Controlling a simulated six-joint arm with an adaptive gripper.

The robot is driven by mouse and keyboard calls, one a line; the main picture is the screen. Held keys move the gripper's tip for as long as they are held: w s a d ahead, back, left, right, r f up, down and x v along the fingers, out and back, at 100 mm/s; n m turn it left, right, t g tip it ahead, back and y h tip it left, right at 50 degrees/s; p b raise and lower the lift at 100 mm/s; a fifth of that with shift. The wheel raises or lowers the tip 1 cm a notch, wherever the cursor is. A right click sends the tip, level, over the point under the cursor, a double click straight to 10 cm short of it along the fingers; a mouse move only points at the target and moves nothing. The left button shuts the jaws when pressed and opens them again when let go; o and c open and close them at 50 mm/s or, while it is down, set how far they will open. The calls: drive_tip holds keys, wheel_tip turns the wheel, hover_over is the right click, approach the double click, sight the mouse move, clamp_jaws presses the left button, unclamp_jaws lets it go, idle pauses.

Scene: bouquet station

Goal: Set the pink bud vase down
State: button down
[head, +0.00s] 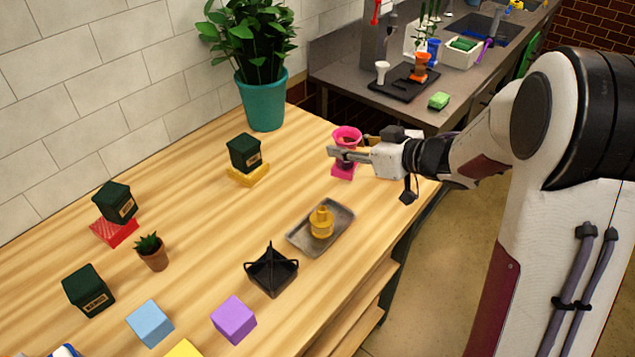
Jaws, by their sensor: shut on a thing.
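The pink bud vase (346,133) is upright near the far right end of the wooden table (205,205). It has a flared rim and a wider foot, with a narrow middle. My gripper (343,154) reaches in from the right and is shut on the vase's middle, hiding part of it. The vase's foot shows below the fingers. I cannot tell whether the foot touches the table top or hangs a little above it.
A grey tray (296,238) with a yellow object (321,222) lies nearer, beside a black holder (271,272). A dark green box on a yellow base (247,175) stands left. A potted plant (264,100) stands behind. Bare wood lies between them.

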drive_tip(key=w+a+r+n+y, duration=0.1)
drive_tip(key=w+a, duration=0.4)
drive_tip(key=a, duration=0.1)
drive_tip(key=shift+w+a+r+g, duration=0.2)
drive_tip(key=shift+w+a+g, duration=0.05)
drive_tip(key=shift+a+g, duration=0.05)
drive_tip(key=shift+f, duration=0.1)
wheel_tip(320, 180, down, 6)
idle(0.5)
drive_tip(key=shift+f, duration=0.1)
drive_tip(key=shift+f, duration=1.8)
drive_tip(key=shift+f, duration=0.15)
